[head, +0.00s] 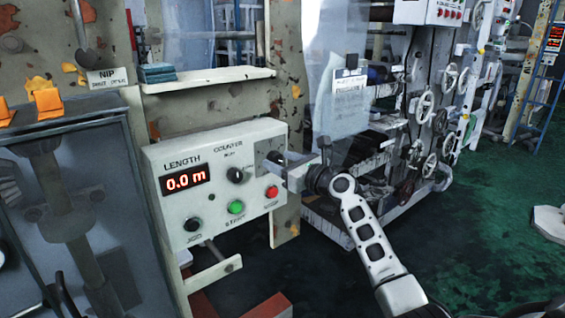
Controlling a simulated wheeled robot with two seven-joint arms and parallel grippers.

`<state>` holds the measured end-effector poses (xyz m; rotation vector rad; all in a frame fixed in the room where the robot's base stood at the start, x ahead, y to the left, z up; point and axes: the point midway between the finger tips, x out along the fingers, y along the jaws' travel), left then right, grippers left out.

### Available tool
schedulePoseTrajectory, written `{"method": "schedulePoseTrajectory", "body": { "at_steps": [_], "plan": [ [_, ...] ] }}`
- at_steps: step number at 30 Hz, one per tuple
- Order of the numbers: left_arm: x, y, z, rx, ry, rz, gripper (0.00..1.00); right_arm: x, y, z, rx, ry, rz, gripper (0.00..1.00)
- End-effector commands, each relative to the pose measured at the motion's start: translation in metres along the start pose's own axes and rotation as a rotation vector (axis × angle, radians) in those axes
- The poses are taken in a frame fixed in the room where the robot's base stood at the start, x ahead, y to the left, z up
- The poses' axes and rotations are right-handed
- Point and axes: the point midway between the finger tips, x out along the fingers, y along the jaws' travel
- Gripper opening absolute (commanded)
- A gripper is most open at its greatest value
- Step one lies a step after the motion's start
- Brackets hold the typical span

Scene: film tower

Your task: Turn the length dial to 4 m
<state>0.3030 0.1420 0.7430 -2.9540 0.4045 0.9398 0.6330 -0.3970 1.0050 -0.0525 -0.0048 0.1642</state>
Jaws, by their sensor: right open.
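The white control box (215,150) faces me at the centre left. Its red LENGTH display (185,181) reads 0.0 m. A black knob (237,175) sits under the COUNTER label. A grey plate (265,148) with a dark round part is at the box's upper right, partly hidden by my gripper; I cannot read a scale on it. My right gripper (281,163) is open at this plate, its fingers pointing left at the dark part. I cannot tell whether they touch it. My left gripper is out of view.
A green button (236,207), a red button (272,191) and a black JOG button (193,224) sit low on the box, the red one just below my right gripper. A shelf (207,77) juts out above.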

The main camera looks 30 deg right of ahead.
Motion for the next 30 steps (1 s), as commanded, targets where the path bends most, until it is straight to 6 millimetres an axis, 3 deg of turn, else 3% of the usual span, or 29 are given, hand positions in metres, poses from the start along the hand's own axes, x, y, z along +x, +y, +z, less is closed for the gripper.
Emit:
{"method": "schedulePoseTrajectory", "body": {
  "at_steps": [1,5,6,17,30],
  "plan": [
    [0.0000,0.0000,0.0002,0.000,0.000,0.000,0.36,-0.0001,0.0002,-0.0002,0.000,0.000,0.000,0.49],
    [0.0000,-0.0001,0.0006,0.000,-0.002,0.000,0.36,-0.0002,0.0002,-0.0003,0.001,0.000,0.001,0.13],
    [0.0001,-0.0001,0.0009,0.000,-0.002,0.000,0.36,-0.0003,0.0003,-0.0003,0.001,0.000,0.001,0.10],
    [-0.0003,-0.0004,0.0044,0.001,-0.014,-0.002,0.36,-0.0004,0.0004,0.0003,-0.045,0.005,0.001,0.10],
    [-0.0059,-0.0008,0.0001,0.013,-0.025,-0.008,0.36,-0.0005,0.0009,0.0014,-0.373,0.035,0.005,0.10]
  ]
}}
